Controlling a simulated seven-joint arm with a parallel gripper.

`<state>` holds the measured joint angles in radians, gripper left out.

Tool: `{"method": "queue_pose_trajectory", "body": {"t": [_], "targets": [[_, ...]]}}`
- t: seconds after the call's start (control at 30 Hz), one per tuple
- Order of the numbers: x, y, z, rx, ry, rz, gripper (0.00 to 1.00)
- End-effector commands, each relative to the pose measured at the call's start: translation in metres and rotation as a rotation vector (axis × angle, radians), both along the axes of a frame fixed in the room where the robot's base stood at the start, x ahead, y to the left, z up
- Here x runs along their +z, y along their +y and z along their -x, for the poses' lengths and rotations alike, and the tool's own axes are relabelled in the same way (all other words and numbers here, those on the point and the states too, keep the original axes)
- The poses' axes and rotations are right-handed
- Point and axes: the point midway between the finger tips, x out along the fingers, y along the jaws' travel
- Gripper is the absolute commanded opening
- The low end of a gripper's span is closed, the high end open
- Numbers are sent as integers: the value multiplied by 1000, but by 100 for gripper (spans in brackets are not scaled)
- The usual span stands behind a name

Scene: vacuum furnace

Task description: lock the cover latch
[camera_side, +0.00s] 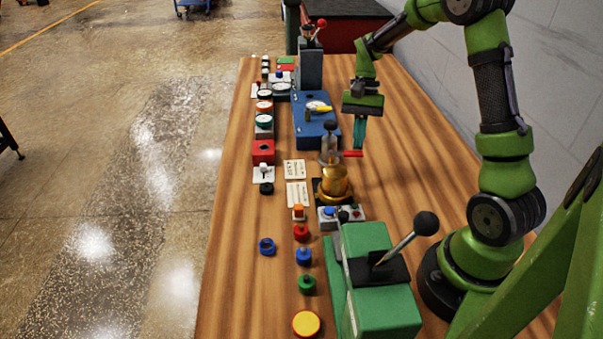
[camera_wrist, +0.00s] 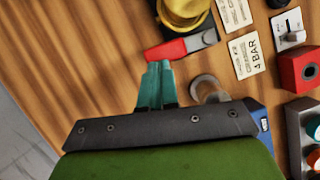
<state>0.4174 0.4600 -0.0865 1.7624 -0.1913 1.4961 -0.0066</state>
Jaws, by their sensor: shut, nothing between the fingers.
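The brass vessel (camera_side: 334,182) stands upright on the wooden table, with a pale cylinder and dark knob showing above it. The likely cover latch is a red handle (camera_side: 353,153) beside it; the wrist view shows this handle (camera_wrist: 170,49) joined to a grey piece close against the brass vessel (camera_wrist: 184,12). My gripper (camera_side: 360,147) is just above the red handle in the side view. In the wrist view, its teal fingers (camera_wrist: 158,66) are together and empty, with their tips close to the handle. I cannot tell whether they touch it.
A blue box (camera_side: 314,130) with a gauge and yellow lever stands behind the vessel. A green box (camera_side: 375,290) with a black-knobbed lever stands in front. Buttons, a red box (camera_side: 263,152) and label cards (camera_side: 297,194) lie to the left. The table right of the vessel is clear.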

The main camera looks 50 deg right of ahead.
Motion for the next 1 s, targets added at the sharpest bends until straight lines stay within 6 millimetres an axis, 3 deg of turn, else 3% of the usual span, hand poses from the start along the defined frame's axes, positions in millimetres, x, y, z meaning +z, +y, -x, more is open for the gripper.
{"method": "queue_pose_trajectory", "body": {"t": [1.0], "targets": [[0, 43, 34, -801, 2, -2, 0]]}}
